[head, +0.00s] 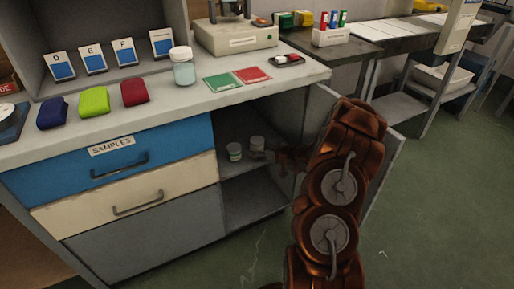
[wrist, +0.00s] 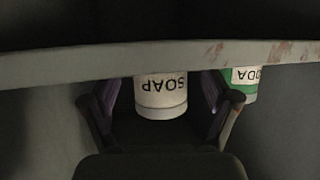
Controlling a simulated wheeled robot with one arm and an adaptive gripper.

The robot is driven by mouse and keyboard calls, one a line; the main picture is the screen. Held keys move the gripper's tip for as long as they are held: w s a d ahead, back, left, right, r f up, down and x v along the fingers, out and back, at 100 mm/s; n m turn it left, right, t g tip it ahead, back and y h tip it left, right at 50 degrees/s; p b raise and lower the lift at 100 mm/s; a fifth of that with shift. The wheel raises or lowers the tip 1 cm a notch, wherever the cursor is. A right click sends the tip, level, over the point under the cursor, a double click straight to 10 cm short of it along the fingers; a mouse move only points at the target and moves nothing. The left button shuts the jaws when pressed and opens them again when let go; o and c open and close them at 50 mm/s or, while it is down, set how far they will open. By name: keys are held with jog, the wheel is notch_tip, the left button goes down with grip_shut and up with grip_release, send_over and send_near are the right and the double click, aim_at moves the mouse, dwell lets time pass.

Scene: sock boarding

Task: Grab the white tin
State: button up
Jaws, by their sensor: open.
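A white tin labelled SOAP (wrist: 161,92) shows in the wrist view, its lettering upside down in the picture. In the head view a pale tin (head: 257,144), which appears to be the same one, stands on the shelf inside the open cabinet. My gripper (head: 274,154) reaches into the cabinet from the right, close to this tin. In the wrist view my gripper (wrist: 162,98) is open, with one finger to each side of the tin. I cannot tell how deep the tin sits between them. Part of the tin is hidden by a grey edge.
A green and white tin labelled SODA (wrist: 244,82) stands beside it; it also shows in the head view (head: 235,152). A grey edge (wrist: 120,64) crosses the wrist view. The cabinet door (head: 381,178) stands open right of my arm. The countertop (head: 190,106) lies above the shelf.

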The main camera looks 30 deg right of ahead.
jog(key=shift+w+f, duration=0.1)
jog(key=shift+w, duration=0.1)
jog(key=c, duration=1.3)
